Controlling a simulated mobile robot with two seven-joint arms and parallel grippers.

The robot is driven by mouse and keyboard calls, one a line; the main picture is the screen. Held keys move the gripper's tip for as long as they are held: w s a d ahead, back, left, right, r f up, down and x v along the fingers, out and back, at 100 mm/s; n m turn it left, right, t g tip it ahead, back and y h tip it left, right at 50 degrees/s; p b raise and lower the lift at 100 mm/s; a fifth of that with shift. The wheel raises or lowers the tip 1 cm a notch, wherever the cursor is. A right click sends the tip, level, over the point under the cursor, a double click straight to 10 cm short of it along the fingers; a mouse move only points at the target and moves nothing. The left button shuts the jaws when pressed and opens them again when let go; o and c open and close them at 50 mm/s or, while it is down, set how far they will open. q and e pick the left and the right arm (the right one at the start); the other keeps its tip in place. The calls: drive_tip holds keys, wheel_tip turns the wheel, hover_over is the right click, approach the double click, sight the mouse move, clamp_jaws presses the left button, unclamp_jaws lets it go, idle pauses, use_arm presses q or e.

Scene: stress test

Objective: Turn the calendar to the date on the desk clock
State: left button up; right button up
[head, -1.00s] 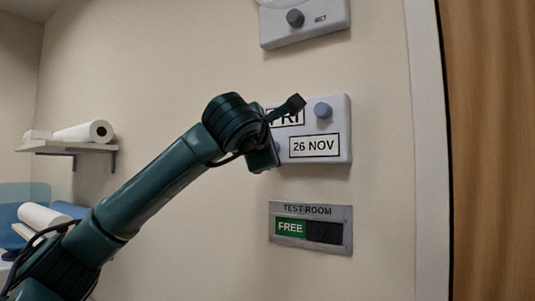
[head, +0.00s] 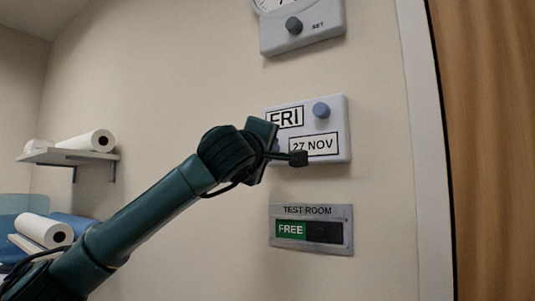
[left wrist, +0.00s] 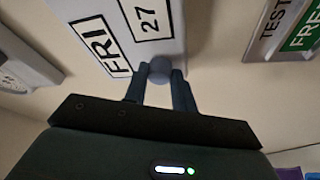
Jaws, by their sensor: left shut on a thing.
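The calendar (head: 340,125) is a pale panel on the wall with two windows. The day window (head: 285,117) reads FRI and the date window (head: 325,144) reads 27 NOV, partly covered by my wrist. A blue-grey knob (head: 321,110) sits beside the day window. My left gripper (left wrist: 160,82) is shut on the calendar's lower knob (left wrist: 161,65), beside the date window; in the head view my arm hides this knob. No desk clock showing a date is in view. My right gripper is not in view.
A clock unit (head: 308,38) with a SET knob (head: 293,24) is above, its face cut off. A TEST ROOM sign (head: 311,240) reading FREE is below. A wooden door (head: 490,150) is at right. A shelf (head: 70,157) with a paper roll is at left.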

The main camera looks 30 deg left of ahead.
use_arm(q)
drive_tip(key=shift+m, duration=0.3)
drive_tip(key=o, duration=1)
drive_tip(key=b+v, duration=0.4)
drive_tip(key=v, duration=0.9)
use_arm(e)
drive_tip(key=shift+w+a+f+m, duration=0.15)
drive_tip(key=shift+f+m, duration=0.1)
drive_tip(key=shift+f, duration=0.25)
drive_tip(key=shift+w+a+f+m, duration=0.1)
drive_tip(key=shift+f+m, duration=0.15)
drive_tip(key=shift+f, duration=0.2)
use_arm(q)
drive_tip(key=shift+f, duration=0.15)
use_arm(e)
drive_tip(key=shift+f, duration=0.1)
